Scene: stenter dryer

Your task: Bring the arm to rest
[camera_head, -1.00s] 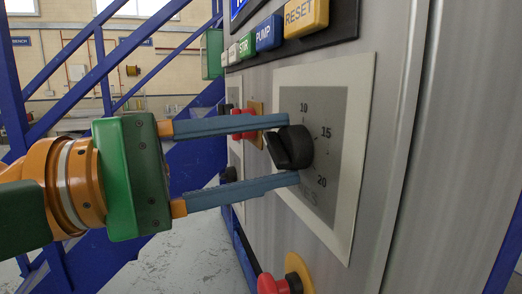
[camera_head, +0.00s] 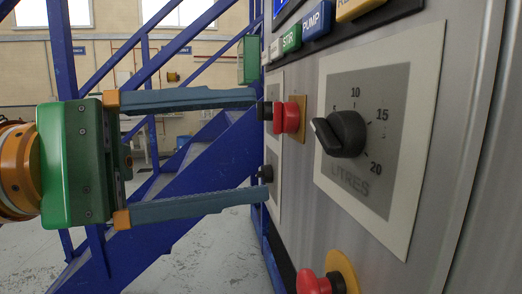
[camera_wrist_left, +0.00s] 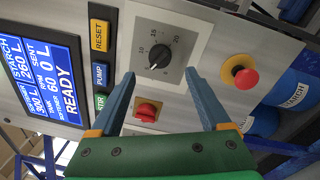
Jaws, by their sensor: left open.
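My left gripper (camera_head: 262,145) is open and empty, its two blue-grey fingers pointing right toward the panel. It is left of the black litres dial (camera_head: 341,134) and clear of it. The dial sits on a grey scale plate (camera_head: 415,150) with numbers from 5 to 20 visible; its grip ridge points left. In the left wrist view the dial (camera_wrist_left: 160,56) shows beyond the spread fingertips (camera_wrist_left: 160,73), with nothing between them. My right gripper is not in view.
A lower red button (camera_head: 315,283) is on yellow. Coloured buttons (camera_head: 317,19) line the top. The wrist view's screen (camera_wrist_left: 40,65) reads READY. Blue stair rails (camera_head: 195,165) stand behind the gripper.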

